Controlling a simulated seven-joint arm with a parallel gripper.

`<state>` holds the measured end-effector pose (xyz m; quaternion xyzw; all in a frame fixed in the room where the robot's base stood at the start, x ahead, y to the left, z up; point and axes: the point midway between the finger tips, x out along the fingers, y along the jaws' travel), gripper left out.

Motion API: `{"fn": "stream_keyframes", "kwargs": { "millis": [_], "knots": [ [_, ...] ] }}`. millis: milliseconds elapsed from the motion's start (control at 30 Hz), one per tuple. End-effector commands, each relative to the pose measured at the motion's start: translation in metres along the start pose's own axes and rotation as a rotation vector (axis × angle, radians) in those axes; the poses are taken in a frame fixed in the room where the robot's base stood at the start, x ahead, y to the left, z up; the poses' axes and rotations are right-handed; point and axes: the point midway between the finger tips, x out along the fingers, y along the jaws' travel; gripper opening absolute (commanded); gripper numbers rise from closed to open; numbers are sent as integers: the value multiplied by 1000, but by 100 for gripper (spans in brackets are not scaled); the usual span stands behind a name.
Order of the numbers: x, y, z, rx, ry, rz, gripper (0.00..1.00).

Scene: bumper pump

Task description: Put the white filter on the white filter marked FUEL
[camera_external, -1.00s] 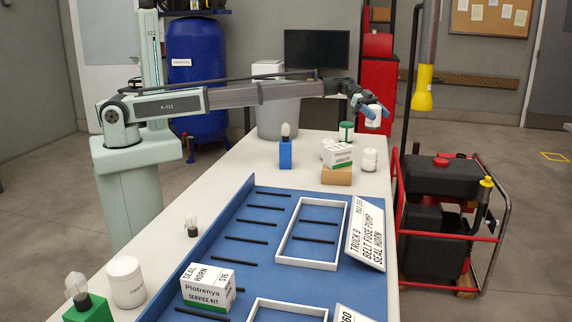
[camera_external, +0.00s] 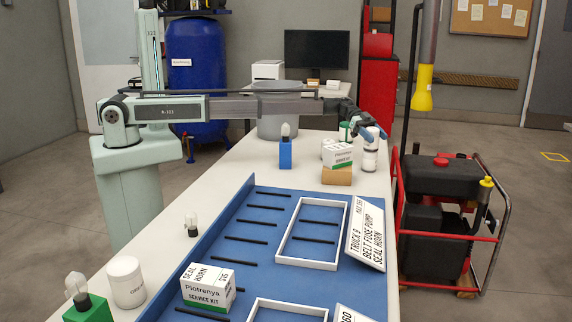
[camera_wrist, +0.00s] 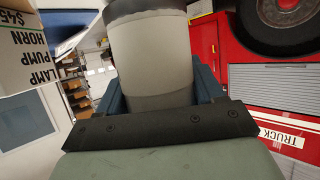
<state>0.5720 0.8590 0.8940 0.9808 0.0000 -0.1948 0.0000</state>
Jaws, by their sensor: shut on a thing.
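My gripper (camera_external: 372,131) is shut on a white filter (camera_external: 370,143) at the far right of the table. The held filter is upright, directly above another white filter (camera_external: 369,161) that stands on the table. In the external view the two look touching or almost so; I cannot tell which. No FUEL marking is readable on the lower one. In the wrist view the held filter (camera_wrist: 152,58) fills the middle between the blue fingers, with a dark band at its end. The lower filter is not clearly visible there.
A Plotrenya service kit box (camera_external: 338,155) on a brown block (camera_external: 336,176) stands just left of the filters. A blue block with a bulb (camera_external: 285,153) stands further left. The blue tray (camera_external: 222,222) lies in front.

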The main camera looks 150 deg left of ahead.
Motion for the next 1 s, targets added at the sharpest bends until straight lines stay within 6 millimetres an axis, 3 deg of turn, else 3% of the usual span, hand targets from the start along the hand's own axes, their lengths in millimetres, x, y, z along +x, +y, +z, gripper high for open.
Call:
{"fn": "stream_keyframes", "kwargs": {
  "millis": [167, 200, 433, 767, 1000],
  "knots": [
    [1, 0, 2, -1, 1, 0, 24],
    [1, 0, 3, -1, 0, 0, 70],
    [1, 0, 3, -1, -1, 0, 92],
    [0, 0, -1, 0, 0, 0, 92],
    [-33, 1, 0, -1, 0, -1, 92]
  ]
}}
